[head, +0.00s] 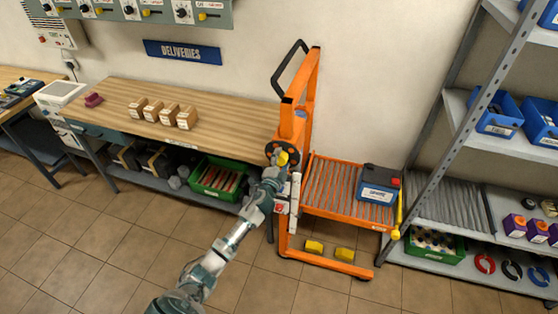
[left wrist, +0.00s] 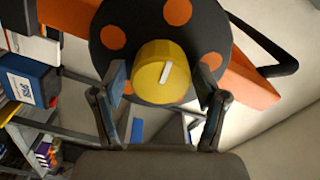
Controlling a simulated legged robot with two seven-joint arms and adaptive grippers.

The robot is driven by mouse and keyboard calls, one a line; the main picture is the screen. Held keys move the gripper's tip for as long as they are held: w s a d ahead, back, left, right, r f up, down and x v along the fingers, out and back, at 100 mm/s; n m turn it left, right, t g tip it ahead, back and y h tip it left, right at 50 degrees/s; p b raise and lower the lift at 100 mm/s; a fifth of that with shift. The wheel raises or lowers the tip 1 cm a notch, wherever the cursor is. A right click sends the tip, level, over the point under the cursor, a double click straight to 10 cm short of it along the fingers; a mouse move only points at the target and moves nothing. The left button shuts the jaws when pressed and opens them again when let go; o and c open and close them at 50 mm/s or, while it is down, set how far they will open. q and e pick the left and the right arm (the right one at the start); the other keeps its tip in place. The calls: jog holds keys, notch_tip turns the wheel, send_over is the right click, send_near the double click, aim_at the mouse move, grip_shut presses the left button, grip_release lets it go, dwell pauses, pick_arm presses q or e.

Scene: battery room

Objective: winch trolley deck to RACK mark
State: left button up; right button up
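The orange trolley (head: 312,95) stands between the bench and the shelf rack. Its slatted deck (head: 330,185) carries a blue and black battery (head: 378,185), also at the left of the left wrist view (left wrist: 30,82). The winch is a black disc with orange spots (left wrist: 100,25) and a yellow knob (left wrist: 160,72), which shows in the head view (head: 282,158). My left gripper (head: 275,171) is at the winch; its fingers are apart on either side of the knob, with no clear grip. A pale strip (head: 295,190) runs down the mast; I cannot read a RACK mark. My right gripper is out of view.
The grey shelf rack (head: 440,125) stands right of the trolley, close to the deck's end. The wooden bench (head: 235,120) with small boxes (head: 187,118) is on the left. Yellow blocks (head: 314,247) lie at the trolley's base. The tiled floor in front is clear.

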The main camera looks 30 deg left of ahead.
pick_arm(q)
jog(key=shift+d, duration=0.1)
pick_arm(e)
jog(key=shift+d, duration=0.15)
pick_arm(q)
jog(key=shift+s+f, duration=0.1)
jog(key=shift+s, duration=0.45)
jog(key=v, duration=1.1)
jog(key=shift+d, duration=0.3)
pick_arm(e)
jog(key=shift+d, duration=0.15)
pick_arm(q)
jog(key=shift+w, duration=0.1)
